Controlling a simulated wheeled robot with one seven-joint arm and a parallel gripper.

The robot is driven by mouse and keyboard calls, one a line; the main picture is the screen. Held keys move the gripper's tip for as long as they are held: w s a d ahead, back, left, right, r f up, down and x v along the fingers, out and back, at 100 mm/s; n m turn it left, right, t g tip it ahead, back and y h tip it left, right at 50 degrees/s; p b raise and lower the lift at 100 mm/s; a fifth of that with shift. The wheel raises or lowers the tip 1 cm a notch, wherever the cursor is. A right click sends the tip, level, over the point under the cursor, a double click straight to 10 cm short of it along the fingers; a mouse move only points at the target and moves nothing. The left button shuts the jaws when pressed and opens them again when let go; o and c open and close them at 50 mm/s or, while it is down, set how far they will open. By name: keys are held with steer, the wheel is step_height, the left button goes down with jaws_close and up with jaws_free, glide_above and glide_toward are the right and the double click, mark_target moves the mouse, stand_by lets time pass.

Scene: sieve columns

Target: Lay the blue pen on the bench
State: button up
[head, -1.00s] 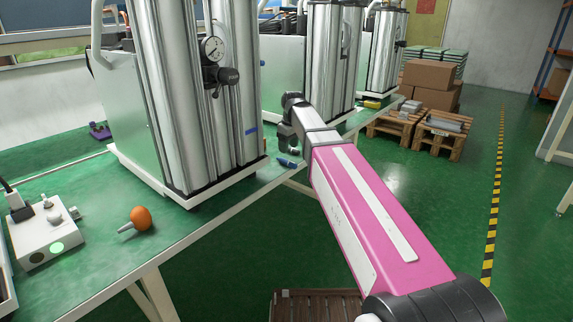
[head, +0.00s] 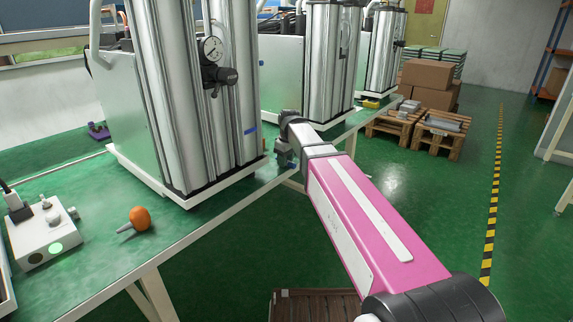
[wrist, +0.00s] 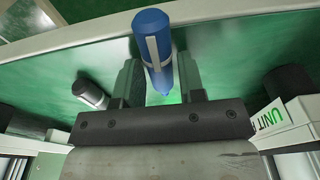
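The blue pen (wrist: 153,45) with a pale clip strip shows in the wrist view, by the pale edge of the green bench (head: 110,270). Its narrow end points back between my two fingers. My gripper (wrist: 157,75) has its fingers apart, one on each side of the pen, with little space between. I see no clear grip on it. In the head view my gripper (head: 284,158) is low at the bench edge beside the silver columns and hides most of the pen.
A small grey and black cylinder (wrist: 90,94) lies left of the pen in the wrist view. The column unit (head: 190,100) stands close by. An orange-handled tool (head: 139,218) and a white box (head: 42,238) are on the near bench.

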jaws_close()
stand_by(0.3)
step_height(320, 180, up, 9)
steer(key=shift+d+r, duration=0.1)
steer(key=shift+r, duration=0.15)
steer(key=s+d+f+m, duration=0.2)
steer(key=s+d+m, duration=0.1)
steer(key=d, duration=0.4)
steer(key=s+d+f+m+h, duration=0.1)
steer(key=s+d+m, duration=0.25)
steer(key=d, duration=0.35)
steer(key=s+d+f+m, duration=0.2)
steer(key=s+d+m, duration=0.15)
steer(key=d, duration=0.35)
steer(key=w+a+r+n, duration=0.1)
steer(key=w+a+n, duration=0.2)
steer(key=a, duration=0.4)
steer(key=w+a+r+n, duration=0.2)
steer(key=w+a+n, duration=0.1)
steer(key=a, duration=0.4)
steer(key=w+a+r+n+y, duration=0.1)
steer(key=w+a+r+n, duration=0.1)
steer(key=w+a+n, duration=0.2)
steer(key=a, duration=0.3)
steer(key=shift+a+r, duration=0.15)
steer(key=shift+r, duration=0.1)
